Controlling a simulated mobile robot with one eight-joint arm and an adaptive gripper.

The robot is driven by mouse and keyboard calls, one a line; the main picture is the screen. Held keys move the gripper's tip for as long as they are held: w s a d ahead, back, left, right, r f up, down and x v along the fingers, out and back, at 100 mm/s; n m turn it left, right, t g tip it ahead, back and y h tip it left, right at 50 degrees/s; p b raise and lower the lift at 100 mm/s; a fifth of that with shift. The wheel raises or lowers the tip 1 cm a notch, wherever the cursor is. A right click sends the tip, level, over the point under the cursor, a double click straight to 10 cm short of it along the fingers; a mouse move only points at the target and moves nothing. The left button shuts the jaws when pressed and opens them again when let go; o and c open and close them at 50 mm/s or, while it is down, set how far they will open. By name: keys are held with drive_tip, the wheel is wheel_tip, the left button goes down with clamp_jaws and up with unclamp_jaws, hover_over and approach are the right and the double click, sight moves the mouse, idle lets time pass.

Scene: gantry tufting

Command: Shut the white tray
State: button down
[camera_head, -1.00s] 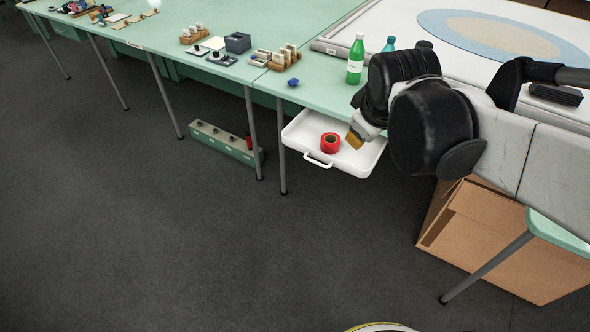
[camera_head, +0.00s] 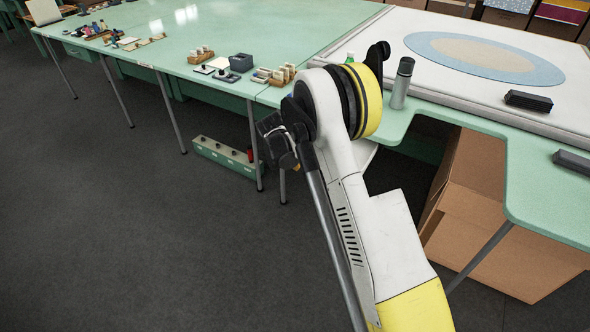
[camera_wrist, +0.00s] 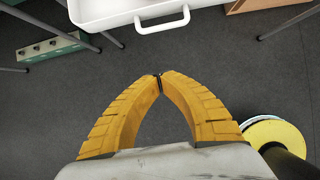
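The white tray (camera_wrist: 100,12) is pulled out below the table. In the wrist view its front wall and its U-shaped handle (camera_wrist: 162,22) show at the top. In the head view my arm hides most of the tray, leaving only a white corner (camera_head: 366,153). My gripper (camera_wrist: 158,78) has yellow-orange ribbed fingers whose tips meet, with nothing between them. The fingertips are in front of the handle, apart from it in the picture. In the head view my gripper is mostly hidden by my wrist.
A green box with knobs (camera_head: 225,157) stands on the floor left of the tray. Cardboard boxes (camera_head: 470,200) stand under the table at right. Thin table legs (camera_head: 252,145) are nearby. Floor in front is clear.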

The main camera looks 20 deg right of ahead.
drive_tip(key=w+d+f+b, duration=0.5)
drive_tip(key=d+f, duration=0.1)
drive_tip(key=f, duration=0.2)
drive_tip(key=shift+d+b, duration=0.35)
drive_tip(key=shift+f, duration=0.1)
